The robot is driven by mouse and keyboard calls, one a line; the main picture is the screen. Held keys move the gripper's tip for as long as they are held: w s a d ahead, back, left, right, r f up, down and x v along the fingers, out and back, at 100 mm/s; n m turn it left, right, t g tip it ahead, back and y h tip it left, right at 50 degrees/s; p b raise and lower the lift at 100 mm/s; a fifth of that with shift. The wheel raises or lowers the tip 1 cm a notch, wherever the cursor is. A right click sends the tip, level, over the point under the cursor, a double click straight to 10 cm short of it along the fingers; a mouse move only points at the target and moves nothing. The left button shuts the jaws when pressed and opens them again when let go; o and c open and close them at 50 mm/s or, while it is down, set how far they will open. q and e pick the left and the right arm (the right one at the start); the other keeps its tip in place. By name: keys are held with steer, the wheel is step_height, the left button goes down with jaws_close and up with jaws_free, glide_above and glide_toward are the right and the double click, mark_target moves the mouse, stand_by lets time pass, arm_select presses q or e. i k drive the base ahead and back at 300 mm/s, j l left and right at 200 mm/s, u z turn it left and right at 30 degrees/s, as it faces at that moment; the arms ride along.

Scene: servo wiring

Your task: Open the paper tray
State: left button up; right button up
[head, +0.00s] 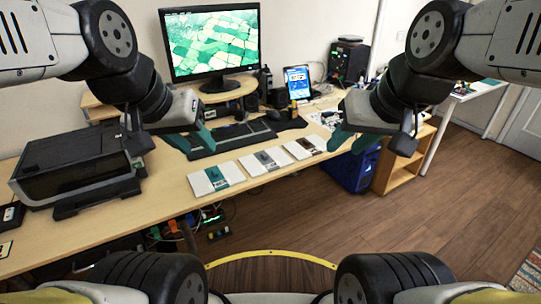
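A black printer (72,160) stands on the left part of the desk. Its paper tray (98,198) is the low front section near the desk's front edge; how far it is pushed in is hard to tell at this size. My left gripper (200,151) is to the right of the printer, above the desk, with its teal fingers apart and nothing between them. My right gripper (346,150) is further right, near the desk's right end, also with fingers apart and empty. Neither gripper touches the printer. My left forearm and wrist pass above and behind the printer's right side.
Three white packets with coloured bands, one of them with a teal band (216,178), lie along the desk's front edge. A keyboard (232,139), a monitor (213,42) and a tablet (298,82) are behind them. A small black device (11,216) sits left of the printer. Wooden floor is open at right.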

mark_target(66, 207)
steer(key=u, duration=1.6)
steer(key=i+u, duration=0.55)
